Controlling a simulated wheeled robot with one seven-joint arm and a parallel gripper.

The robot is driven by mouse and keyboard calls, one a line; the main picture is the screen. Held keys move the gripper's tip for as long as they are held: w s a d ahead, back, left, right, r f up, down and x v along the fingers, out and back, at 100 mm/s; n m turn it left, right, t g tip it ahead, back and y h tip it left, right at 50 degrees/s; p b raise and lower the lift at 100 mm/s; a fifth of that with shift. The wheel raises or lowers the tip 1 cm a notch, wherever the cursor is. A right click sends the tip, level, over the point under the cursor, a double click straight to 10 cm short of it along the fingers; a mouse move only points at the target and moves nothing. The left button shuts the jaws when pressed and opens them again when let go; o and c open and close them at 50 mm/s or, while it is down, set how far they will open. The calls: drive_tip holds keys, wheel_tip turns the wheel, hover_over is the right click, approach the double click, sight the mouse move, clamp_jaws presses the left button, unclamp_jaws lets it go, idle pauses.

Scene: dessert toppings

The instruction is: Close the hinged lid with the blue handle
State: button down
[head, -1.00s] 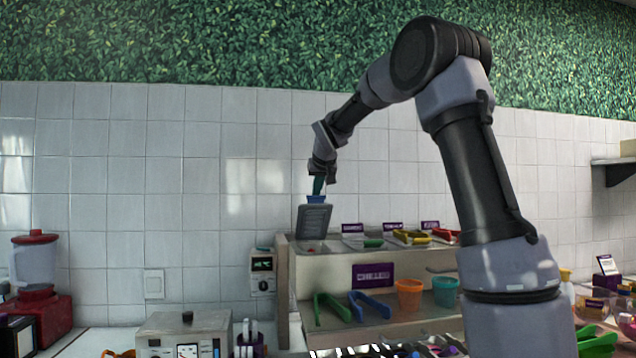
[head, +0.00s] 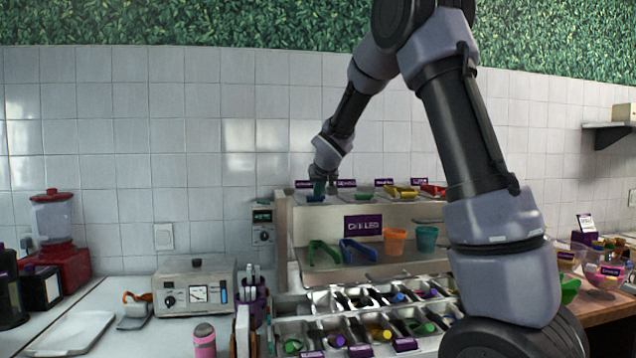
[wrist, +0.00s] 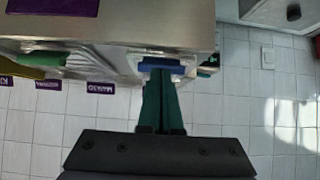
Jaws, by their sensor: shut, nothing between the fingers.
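The blue handle (head: 315,198) of the hinged lid is at the left end of the top shelf in the head view. The lid now lies about flat on its compartment there, largely hidden by the handle and my gripper. In the wrist view the blue handle (wrist: 162,66) is right at my fingertips. My gripper (head: 319,187) is above the lid, pointing down. Its green fingers (wrist: 160,80) are shut together with nothing between them, and their tips seem to touch the handle.
More compartments with a green, a yellow (head: 400,191) and a red handle stand to the right on the same shelf. Purple labels stand behind them, near the tiled wall. Below are green and blue tongs (head: 360,252), two cups (head: 396,241) and several topping bins.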

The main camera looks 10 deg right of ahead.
drive_tip(key=shift+s+f, duration=0.25)
drive_tip(key=shift+f, duration=0.45)
drive_tip(key=shift+s+f, duration=0.2)
drive_tip(key=shift+f, duration=0.5)
drive_tip(key=shift+w+f, duration=0.2)
drive_tip(key=shift+w, duration=0.15)
approach(316, 206)
drive_tip(key=s+f, duration=0.4)
drive_tip(key=f, duration=0.1)
